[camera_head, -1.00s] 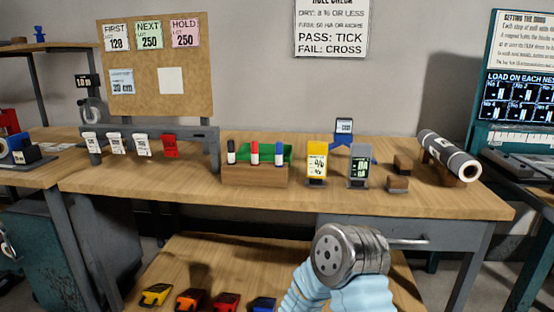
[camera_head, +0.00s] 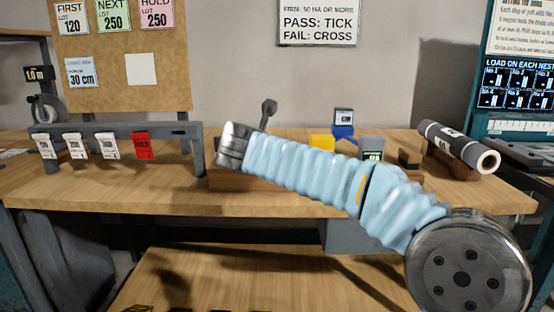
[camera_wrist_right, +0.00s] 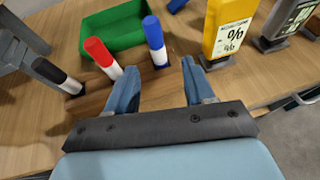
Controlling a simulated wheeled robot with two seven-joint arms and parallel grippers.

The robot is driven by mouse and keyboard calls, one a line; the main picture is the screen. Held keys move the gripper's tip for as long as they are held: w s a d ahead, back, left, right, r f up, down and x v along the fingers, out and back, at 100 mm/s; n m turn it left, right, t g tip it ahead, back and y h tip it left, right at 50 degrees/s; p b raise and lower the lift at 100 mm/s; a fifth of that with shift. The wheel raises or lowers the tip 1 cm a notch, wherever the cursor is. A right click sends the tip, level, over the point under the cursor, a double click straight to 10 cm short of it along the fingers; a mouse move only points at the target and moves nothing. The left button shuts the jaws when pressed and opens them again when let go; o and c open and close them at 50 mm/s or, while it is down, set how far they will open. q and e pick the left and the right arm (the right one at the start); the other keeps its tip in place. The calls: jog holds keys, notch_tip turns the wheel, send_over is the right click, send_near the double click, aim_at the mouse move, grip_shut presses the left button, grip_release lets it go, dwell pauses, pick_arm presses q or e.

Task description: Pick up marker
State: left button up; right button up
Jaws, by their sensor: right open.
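Three capped markers stand upright in a wooden holder in the right wrist view: a black one (camera_wrist_right: 57,75) at left, a red one (camera_wrist_right: 103,57) in the middle and a blue one (camera_wrist_right: 155,42) at right. Each has a white band. My right gripper (camera_wrist_right: 161,68) is open, its two fingers apart, with nothing between them that I can see touching. The blue marker stands just beyond the gap, the red one just outside the left finger. In the head view my right arm hides the markers and my fingers. My left gripper is not in view.
A green tray (camera_wrist_right: 112,28) lies behind the markers. A yellow sign block (camera_wrist_right: 228,30) stands right of my gripper. A rack with several tags (camera_head: 115,140) stands at left, and a roll (camera_head: 459,148) lies at right on the wooden bench (camera_head: 90,192).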

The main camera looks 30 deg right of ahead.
jog(key=x, duration=0.8)
jog(key=shift+w, duration=0.1)
jog(key=shift+a, duration=0.1)
grip_shut()
notch_tip(320, 180, up, 10)
jog(key=p, duration=0.3)
jog(key=shift+p, duration=0.35)
jog(key=c, duration=0.7)
grip_release()
grip_shut()
notch_tip(320, 180, up, 3)
jog(key=p, duration=0.3)
jog(key=shift+r, duration=2.05)
